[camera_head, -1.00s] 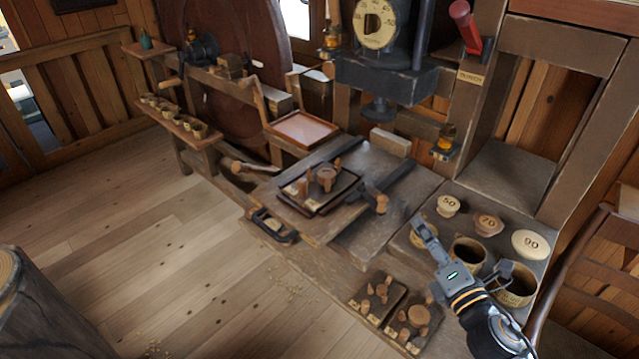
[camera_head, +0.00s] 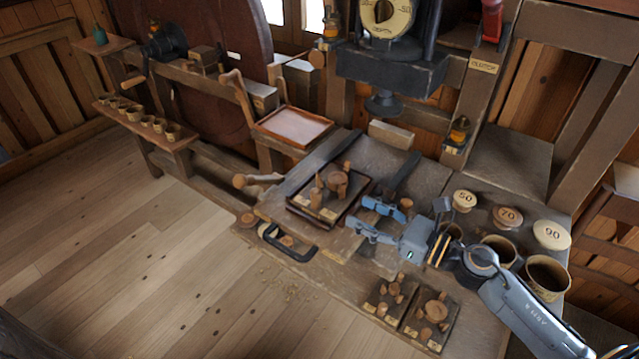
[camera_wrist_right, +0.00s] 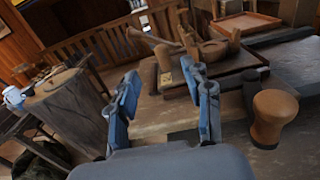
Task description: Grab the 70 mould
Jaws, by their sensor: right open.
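The 70 mould (camera_head: 507,217) is a round brown-topped piece marked 70. It sits on the right end of the bench between the paler 50 mould (camera_head: 464,200) and 90 mould (camera_head: 551,235). My right gripper (camera_head: 374,219) is open and empty over the middle of the bench, well left of the 70 mould and just right of a dark tray with wooden pieces. In the right wrist view its blue fingers (camera_wrist_right: 163,85) are spread apart, with no mould between them. My left gripper is not in view.
The dark tray (camera_head: 296,206) holds several turned pieces. A wooden knob (camera_wrist_right: 274,117) stands close right of my fingers in the wrist view. Open cups (camera_head: 547,277) stand in front of the moulds. Two small boards (camera_head: 410,326) with pieces lie at the front edge.

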